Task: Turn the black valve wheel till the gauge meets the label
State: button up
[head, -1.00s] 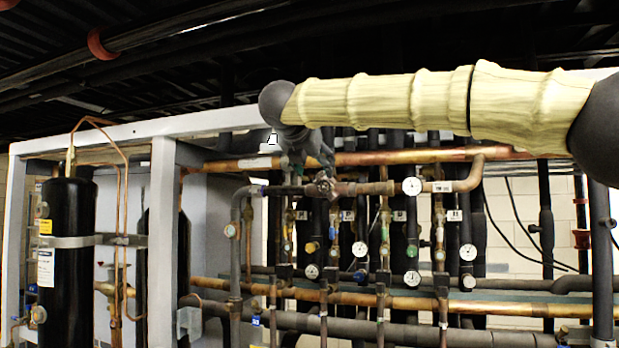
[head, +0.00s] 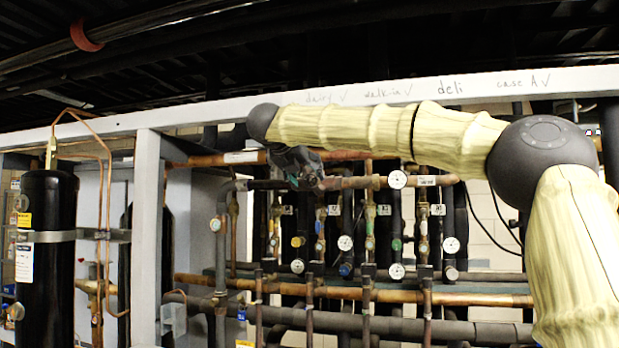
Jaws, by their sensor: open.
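My gripper (head: 307,170) is dark grey and hangs at the end of my yellow-sleeved arm. It is open, with its fingers at a valve on the upper pipe run. The black valve wheel is mostly hidden behind the fingers, and I cannot tell whether they touch it. To the right of the valve, a round white-faced gauge (head: 397,180) sits on the same pipe. A small white label (head: 427,181) is on the copper pipe just right of that gauge. The dial is too small to read.
Several other gauges, such as one lower down (head: 345,243), sit among vertical pipes below. A black cylinder (head: 46,260) stands at the left. A pale frame beam (head: 400,92) with handwriting runs above my arm. A grey post (head: 146,240) stands left of the valve.

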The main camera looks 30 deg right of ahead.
aim_at(310, 178)
jog(key=shift+p+x, duration=0.7)
jog(key=shift+x, duration=1.7)
jog(key=c, duration=1)
